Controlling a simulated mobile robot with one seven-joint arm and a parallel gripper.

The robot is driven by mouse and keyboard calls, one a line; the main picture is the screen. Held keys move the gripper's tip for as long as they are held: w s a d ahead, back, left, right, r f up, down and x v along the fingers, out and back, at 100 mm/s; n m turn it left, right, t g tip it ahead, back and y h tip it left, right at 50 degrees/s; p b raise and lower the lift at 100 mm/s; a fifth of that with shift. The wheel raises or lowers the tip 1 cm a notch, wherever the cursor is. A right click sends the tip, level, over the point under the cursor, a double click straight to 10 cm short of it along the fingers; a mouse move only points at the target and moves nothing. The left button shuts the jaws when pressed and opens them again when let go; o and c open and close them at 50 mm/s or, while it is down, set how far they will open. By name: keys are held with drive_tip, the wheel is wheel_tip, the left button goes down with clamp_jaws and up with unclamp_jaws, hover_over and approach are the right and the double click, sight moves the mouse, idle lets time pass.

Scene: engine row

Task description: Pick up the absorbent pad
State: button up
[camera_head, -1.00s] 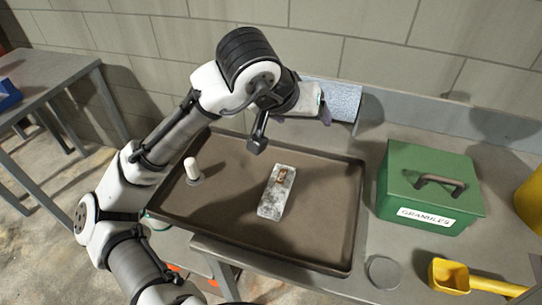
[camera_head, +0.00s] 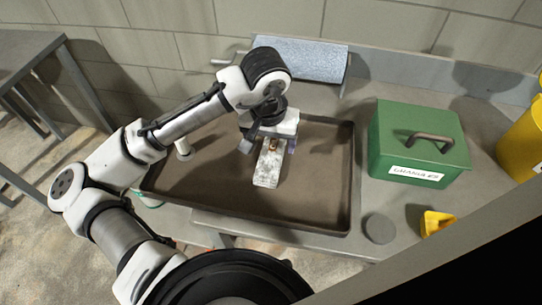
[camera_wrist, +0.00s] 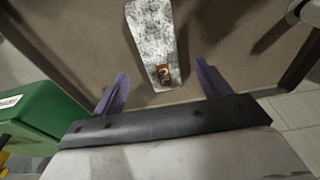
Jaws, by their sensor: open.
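A flat, speckled grey-white piece (camera_head: 268,170) lies in the brown tray and looks like the absorbent pad. It has a small brown-orange label at its far end. My gripper (camera_head: 268,149) is open and empty over that far end, one finger to each side. In the wrist view the speckled piece (camera_wrist: 153,40) runs up from between the open purple fingers, its labelled end nearest my gripper. The fingers do not touch it there. My gripper hides part of its far end in the head view. I cannot tell the exact height above it.
The brown tray (camera_head: 325,205) has a raised rim. A small white cylinder (camera_head: 183,149) stands at its left. A speckled blue roll (camera_head: 305,62) lies behind. A green box labelled granules (camera_head: 415,135), a grey disc (camera_head: 379,229) and a yellow scoop (camera_head: 436,222) are right.

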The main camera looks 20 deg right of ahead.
drive_tip(key=shift+w+d+f+p, duration=0.1)
drive_tip(key=shift+f+p, duration=0.15)
drive_tip(key=shift+f, duration=1.05)
drive_tip(key=shift+w+d+f+p, duration=0.1)
drive_tip(key=shift+f+p, duration=0.1)
drive_tip(key=shift+f, duration=1.1)
drive_tip(key=c, duration=1.2)
drive_tip(key=shift+o, duration=0.2)
drive_tip(key=shift+r, duration=0.1)
